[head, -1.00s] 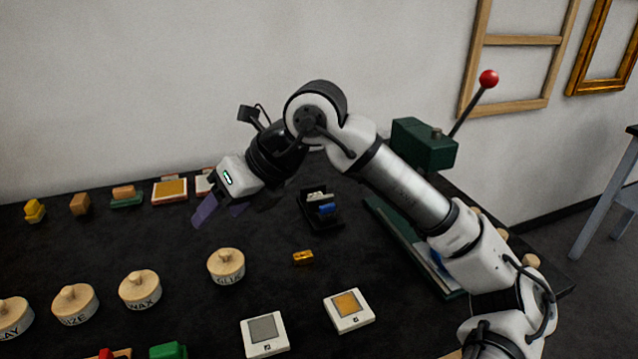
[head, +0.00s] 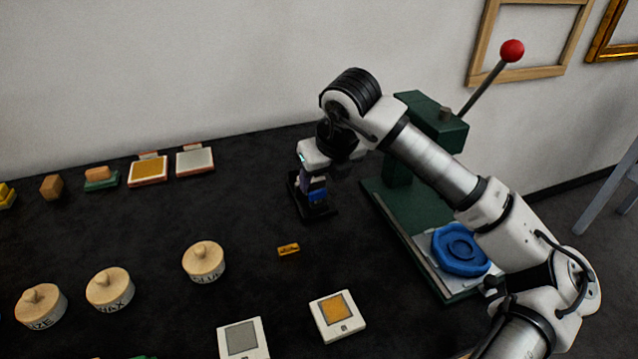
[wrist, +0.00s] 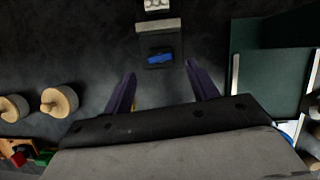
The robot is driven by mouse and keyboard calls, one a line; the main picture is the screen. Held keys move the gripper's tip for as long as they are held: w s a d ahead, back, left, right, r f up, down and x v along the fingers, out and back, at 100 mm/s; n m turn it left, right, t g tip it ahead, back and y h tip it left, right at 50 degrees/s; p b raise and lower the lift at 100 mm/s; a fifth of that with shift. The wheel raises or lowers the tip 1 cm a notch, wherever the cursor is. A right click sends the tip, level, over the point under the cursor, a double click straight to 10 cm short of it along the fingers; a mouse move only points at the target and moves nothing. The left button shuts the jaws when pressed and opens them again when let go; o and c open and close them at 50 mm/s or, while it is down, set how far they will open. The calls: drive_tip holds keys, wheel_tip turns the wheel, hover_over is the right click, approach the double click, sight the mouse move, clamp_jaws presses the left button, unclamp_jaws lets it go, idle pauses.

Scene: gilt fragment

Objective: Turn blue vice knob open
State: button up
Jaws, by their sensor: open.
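A small black vice (head: 318,210) stands on the dark table near the middle, with a short blue knob (head: 318,196) on it. In the wrist view the blue knob (wrist: 160,56) lies ahead of my fingertips, roughly midway between their lines, on the dark grey vice body (wrist: 145,28). My gripper (wrist: 162,82) is open and empty, its two purple fingers spread apart. In the head view my gripper (head: 313,185) is over the vice and partly hides it. The fingers look apart from the knob in the wrist view.
A green press (head: 425,195) with a red-tipped lever stands to the right, a blue ring-like disc (head: 460,248) on its bed. A small gold bar (head: 289,249) lies in front of the vice. Lidded wooden jars (head: 203,262) stand at the left; two square pads (head: 337,316) lie in front.

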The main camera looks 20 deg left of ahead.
sight(318, 191)
drive_tip(key=shift+p+x, duration=0.35)
drive_tip(key=shift+x, duration=2.2)
drive_tip(key=c, duration=1)
drive_tip(key=shift+f+b, duration=0.1)
drive_tip(key=shift+b, duration=0.3)
